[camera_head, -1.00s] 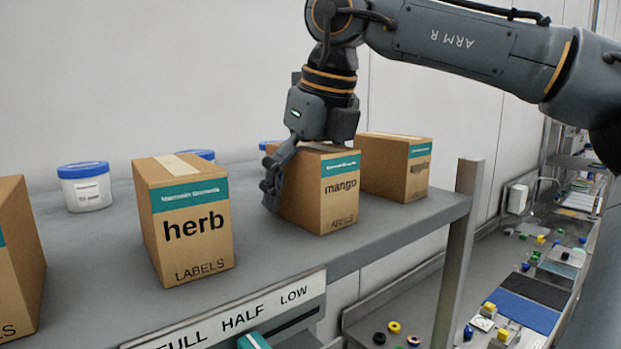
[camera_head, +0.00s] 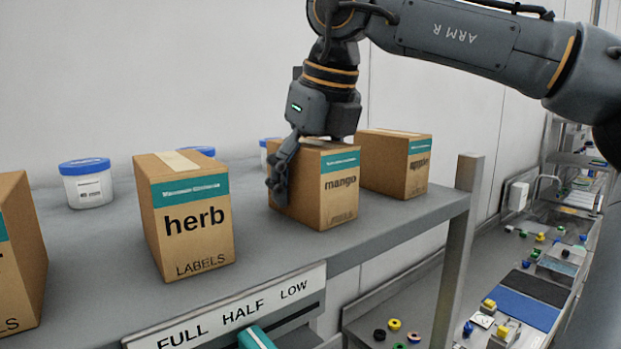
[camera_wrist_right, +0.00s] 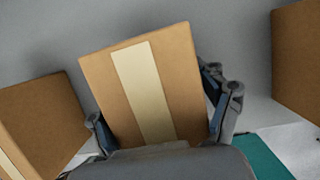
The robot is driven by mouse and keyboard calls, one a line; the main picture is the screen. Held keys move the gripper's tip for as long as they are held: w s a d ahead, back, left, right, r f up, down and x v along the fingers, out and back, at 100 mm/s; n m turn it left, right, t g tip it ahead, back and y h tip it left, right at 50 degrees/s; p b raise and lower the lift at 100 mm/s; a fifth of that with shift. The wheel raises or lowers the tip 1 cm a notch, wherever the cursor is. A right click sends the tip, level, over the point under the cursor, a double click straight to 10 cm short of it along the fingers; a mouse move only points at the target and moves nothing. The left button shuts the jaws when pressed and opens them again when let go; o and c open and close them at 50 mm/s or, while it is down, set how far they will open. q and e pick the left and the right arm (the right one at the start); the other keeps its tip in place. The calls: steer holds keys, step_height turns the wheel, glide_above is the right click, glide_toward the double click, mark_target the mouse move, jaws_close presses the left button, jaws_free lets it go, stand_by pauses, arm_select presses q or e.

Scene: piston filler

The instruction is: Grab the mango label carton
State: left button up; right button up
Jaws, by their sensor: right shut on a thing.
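The mango label carton (camera_head: 340,190) is a brown box with a teal band and the word "mango", standing on the grey shelf in the head view. My right gripper (camera_head: 300,170) is over it from above, with one finger against its left side; the other finger is hidden behind the box. In the right wrist view the carton's taped top (camera_wrist_right: 145,90) lies between the two fingers (camera_wrist_right: 160,125), one at each side. The gripper is shut on the carton. I cannot tell whether the carton is lifted clear of the shelf. My left gripper is not in view.
The herb carton (camera_head: 190,225) stands to the left and another label carton (camera_head: 395,165) close to the right. White tubs with blue lids (camera_head: 86,185) stand behind. The shelf (camera_head: 380,230) ends at a post (camera_head: 460,250). A FULL HALF LOW sign (camera_head: 230,315) is on the front edge.

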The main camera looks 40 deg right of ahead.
steer(key=shift+f, duration=0.25)
